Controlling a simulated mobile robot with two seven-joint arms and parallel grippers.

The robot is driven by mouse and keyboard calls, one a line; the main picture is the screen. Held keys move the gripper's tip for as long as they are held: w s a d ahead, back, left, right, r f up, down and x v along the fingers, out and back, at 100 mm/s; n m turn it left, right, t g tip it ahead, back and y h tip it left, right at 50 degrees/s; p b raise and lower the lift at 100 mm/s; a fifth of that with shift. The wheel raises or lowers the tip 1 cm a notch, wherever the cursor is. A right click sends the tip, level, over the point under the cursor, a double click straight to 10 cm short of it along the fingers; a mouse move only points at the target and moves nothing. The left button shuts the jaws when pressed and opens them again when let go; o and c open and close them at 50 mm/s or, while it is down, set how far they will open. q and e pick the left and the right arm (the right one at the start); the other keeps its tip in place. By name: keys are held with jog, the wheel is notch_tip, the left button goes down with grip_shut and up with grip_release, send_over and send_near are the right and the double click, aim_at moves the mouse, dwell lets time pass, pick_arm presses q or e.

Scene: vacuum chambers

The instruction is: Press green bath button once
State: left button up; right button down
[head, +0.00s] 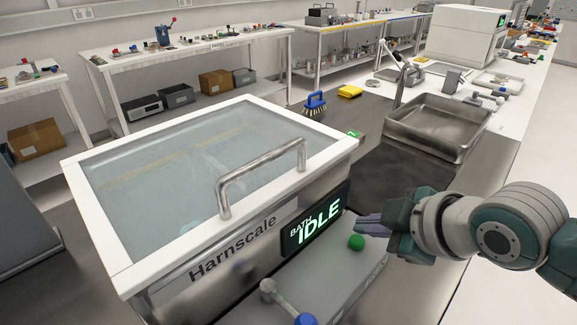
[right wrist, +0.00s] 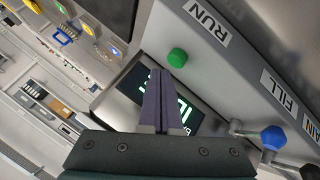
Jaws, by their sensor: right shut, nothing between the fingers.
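The green bath button (head: 356,242) sits on the grey front ledge of the bath, below the display (head: 316,219) that reads "BATH IDLE". In the right wrist view the green button (right wrist: 177,57) stands out from a panel beside the label "RUN" (right wrist: 206,19). My right gripper (head: 362,225) is shut and empty, its fingers just right of and above the button in the head view. In the right wrist view its fingertips (right wrist: 163,72) are close below the button; I cannot tell whether they touch it. My left gripper is not in view.
The bath has a clear lid (head: 200,165) with a metal handle (head: 262,170). A blue-knobbed valve (head: 305,319) is on the ledge near the button. A metal sink (head: 437,125), blue brush (head: 315,103) and yellow sponge (head: 349,91) are behind.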

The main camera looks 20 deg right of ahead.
dwell(0.4)
jog(key=shift+f, duration=0.1)
jog(key=shift+f, duration=0.35)
dwell(0.4)
jog(key=shift+f+b, duration=0.6)
dwell(0.4)
dwell(0.3)
jog(key=shift+r+p, duration=1.05)
jog(key=shift+p, duration=0.15)
jog(key=shift+r, duration=0.1)
